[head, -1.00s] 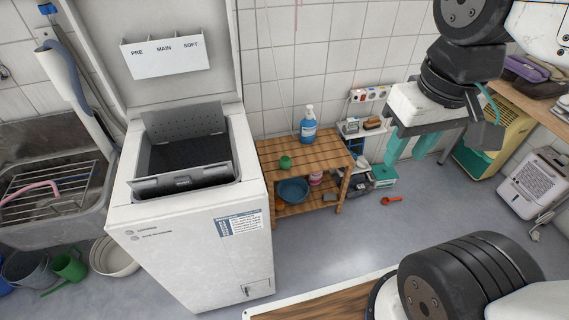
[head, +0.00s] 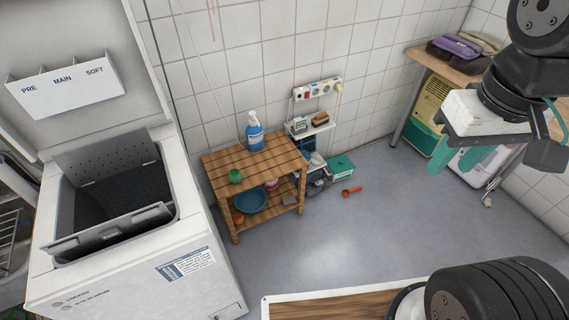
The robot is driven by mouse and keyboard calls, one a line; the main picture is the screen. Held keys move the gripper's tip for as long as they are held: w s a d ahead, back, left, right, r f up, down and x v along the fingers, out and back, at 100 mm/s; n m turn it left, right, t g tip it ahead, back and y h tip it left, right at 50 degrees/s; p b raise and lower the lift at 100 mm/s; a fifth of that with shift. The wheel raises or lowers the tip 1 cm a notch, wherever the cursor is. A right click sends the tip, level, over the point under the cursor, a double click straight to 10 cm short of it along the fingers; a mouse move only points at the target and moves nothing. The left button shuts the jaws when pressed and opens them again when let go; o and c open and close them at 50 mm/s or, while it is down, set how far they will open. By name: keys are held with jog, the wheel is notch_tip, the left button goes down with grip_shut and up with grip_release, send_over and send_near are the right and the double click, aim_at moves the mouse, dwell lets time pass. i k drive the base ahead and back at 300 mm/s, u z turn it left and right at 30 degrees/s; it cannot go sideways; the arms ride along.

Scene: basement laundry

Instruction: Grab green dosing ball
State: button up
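The green dosing ball (head: 236,176) sits on the top of the slatted wooden shelf table (head: 270,166), near its front left corner. A blue pump bottle (head: 254,133) stands behind it on the same top. My gripper (head: 467,165) hangs in the air at the right of the head view, well apart from the ball. Its two teal fingers are spread apart and nothing shows between them.
An open top-loading washer (head: 120,230) stands left of the shelf table. A blue basin (head: 250,200) is on the lower shelf. A red scoop (head: 351,192) and a teal box (head: 340,167) are on the floor to the right. The grey floor (head: 340,240) in front is mostly clear.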

aim_at(236, 176)
jog(key=z, duration=0.8)
jog(key=i, duration=1.15)
jog(key=u, duration=2.15)
